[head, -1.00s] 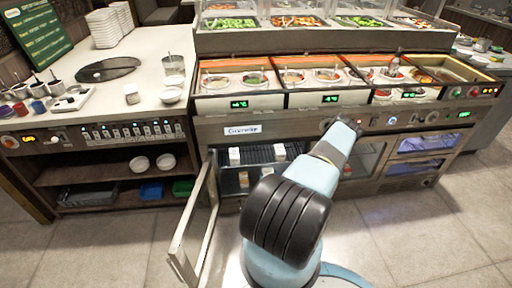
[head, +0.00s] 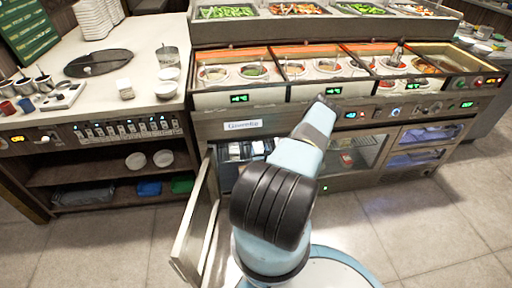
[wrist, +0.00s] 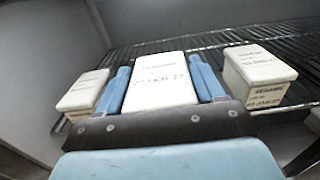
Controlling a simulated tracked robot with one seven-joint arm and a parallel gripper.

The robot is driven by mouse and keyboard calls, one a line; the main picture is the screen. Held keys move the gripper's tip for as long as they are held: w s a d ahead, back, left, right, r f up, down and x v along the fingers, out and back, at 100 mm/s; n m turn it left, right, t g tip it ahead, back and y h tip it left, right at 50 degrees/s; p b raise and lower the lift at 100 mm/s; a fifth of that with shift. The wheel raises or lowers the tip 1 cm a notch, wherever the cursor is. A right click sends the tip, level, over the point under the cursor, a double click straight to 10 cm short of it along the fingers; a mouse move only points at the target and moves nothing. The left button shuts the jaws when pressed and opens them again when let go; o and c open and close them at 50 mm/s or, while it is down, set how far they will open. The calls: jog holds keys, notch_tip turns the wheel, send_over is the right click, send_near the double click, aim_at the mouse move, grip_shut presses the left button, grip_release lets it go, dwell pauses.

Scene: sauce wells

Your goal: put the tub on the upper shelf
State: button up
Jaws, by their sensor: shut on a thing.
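The tub (wrist: 160,72), a white box with dark print on its lid, is between the two blue fingers of my gripper (wrist: 163,85) in the wrist view. The gripper is shut on it. A wire shelf (wrist: 205,42) extends behind and around the tub; whether the tub touches it I cannot tell. A similar white tub (wrist: 84,91) stands to the left, and another labelled one (wrist: 257,74) stands to the right on the wire shelf. In the head view my arm covers most of the open cabinet (head: 234,151), hiding my gripper and the tub.
The cabinet's open door (head: 200,222) swings out just left of my arm. The counter with sauce wells (head: 240,98) is above the cabinet. A side wall (wrist: 50,50) is close on the left in the wrist view. The floor (head: 400,220) to the right is clear.

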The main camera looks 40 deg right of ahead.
aim_at(257, 143)
jog(key=x, duration=0.6)
jog(key=shift+w+d+f, duration=0.1)
jog(key=shift+w+f, duration=0.05)
jog(key=shift+f, duration=0.45)
jog(key=shift+w+d+f, duration=0.1)
jog(key=shift+f, duration=1.05)
jog(key=o, duration=1.3)
jog(key=shift+c, duration=0.2)
jog(key=v, duration=1.2)
